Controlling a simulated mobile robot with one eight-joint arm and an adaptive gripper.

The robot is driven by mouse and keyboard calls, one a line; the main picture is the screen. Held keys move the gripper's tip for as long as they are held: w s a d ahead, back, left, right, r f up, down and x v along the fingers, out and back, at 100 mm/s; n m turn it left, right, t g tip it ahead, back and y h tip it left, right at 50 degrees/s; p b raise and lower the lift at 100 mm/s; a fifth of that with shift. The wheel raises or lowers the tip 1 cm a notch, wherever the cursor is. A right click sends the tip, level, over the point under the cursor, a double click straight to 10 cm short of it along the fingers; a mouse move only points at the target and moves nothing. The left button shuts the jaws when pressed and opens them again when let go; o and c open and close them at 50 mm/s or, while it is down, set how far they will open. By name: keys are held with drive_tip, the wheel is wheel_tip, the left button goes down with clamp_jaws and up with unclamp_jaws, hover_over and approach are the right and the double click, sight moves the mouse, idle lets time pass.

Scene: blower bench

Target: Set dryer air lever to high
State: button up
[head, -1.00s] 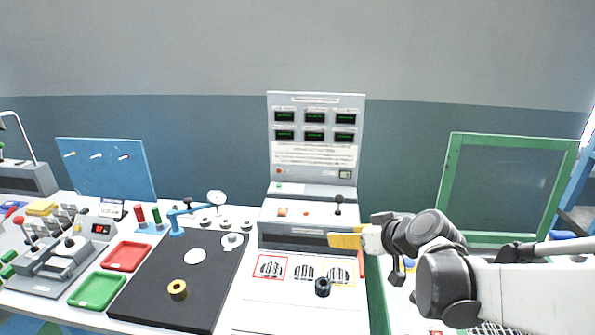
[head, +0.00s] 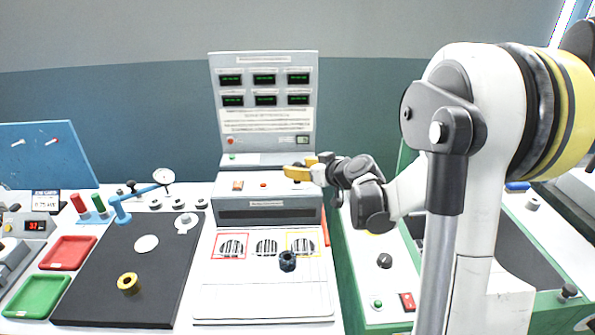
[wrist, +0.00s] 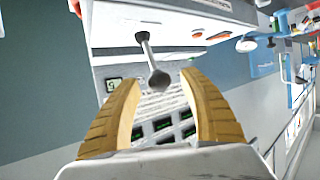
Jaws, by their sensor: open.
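The dryer bench unit (head: 268,205) is a grey box with a tall display panel behind it. Its air lever is a thin stem with a dark ball knob (wrist: 159,80); the wrist view shows the knob in line with the gap between my fingertips, with no clear contact. In the head view the lever is mostly hidden behind my gripper (head: 297,172), at the right end of the box's top. My gripper, with yellow fingers, is open and empty; it also shows in the wrist view (wrist: 160,84).
The display panel (head: 264,105) stands close behind the lever. A small red button (head: 263,185) and a rocker switch (head: 238,185) sit left of it. A dark knob (head: 287,261) stands on the white front plate. A green-framed bench (head: 350,270) adjoins at the right.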

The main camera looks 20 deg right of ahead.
drive_tip(key=shift+w+f, duration=0.15)
drive_tip(key=shift+w, duration=0.3)
clamp_jaws()
